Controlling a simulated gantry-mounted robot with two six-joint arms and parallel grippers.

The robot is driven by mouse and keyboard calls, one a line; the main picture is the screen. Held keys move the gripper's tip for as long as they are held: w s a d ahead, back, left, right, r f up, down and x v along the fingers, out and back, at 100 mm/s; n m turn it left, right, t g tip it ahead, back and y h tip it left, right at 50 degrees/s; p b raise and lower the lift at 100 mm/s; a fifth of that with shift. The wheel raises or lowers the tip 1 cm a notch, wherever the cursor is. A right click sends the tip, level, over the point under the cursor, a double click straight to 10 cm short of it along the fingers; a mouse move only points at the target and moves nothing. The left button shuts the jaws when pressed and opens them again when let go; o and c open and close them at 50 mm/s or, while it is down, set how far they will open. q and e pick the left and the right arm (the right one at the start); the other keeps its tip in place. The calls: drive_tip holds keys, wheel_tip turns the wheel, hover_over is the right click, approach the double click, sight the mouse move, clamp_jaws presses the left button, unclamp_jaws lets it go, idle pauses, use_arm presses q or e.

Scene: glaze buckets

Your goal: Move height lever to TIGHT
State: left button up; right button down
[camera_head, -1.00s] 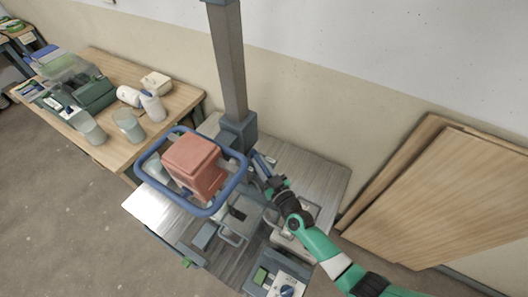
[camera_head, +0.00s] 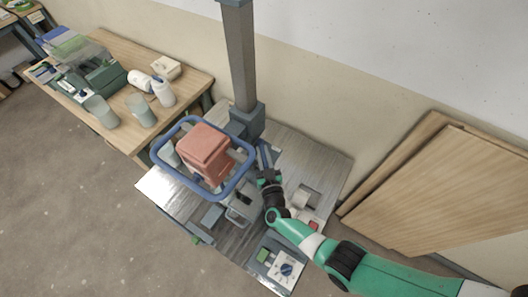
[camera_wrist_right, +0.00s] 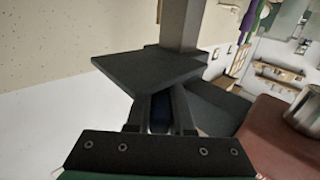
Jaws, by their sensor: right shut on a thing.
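The dark blue height lever (camera_head: 264,155) shows as a small bar beside the base of the grey column (camera_head: 245,70), just above my right gripper in the head view. My right gripper (camera_head: 267,177) has come in from the lower right and is at the lever's near end. In the right wrist view, my right gripper (camera_wrist_right: 160,118) has its dark fingers close together around a dark blue piece (camera_wrist_right: 160,113), which seems to be the lever. A flat dark plate (camera_wrist_right: 150,70) covers much of the fingertips. The TIGHT marking cannot be made out. My left gripper is not in view.
A red bucket (camera_head: 205,150) sits inside a blue oval frame (camera_head: 158,152), left of my right gripper. A control panel with a blue knob (camera_head: 287,269) is at the bench's front. A wooden table (camera_head: 190,82) with bottles stands left; wooden boards (camera_head: 450,190) lean right.

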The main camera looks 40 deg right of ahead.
drive_tip(key=c, duration=0.8)
unclamp_jaws()
drive_tip(key=shift+r, duration=0.1)
drive_tip(key=p+v, duration=0.4)
drive_tip(key=v, duration=0.7)
drive_tip(key=shift+s+a, duration=0.2)
drive_tip(key=shift+s, duration=0.1)
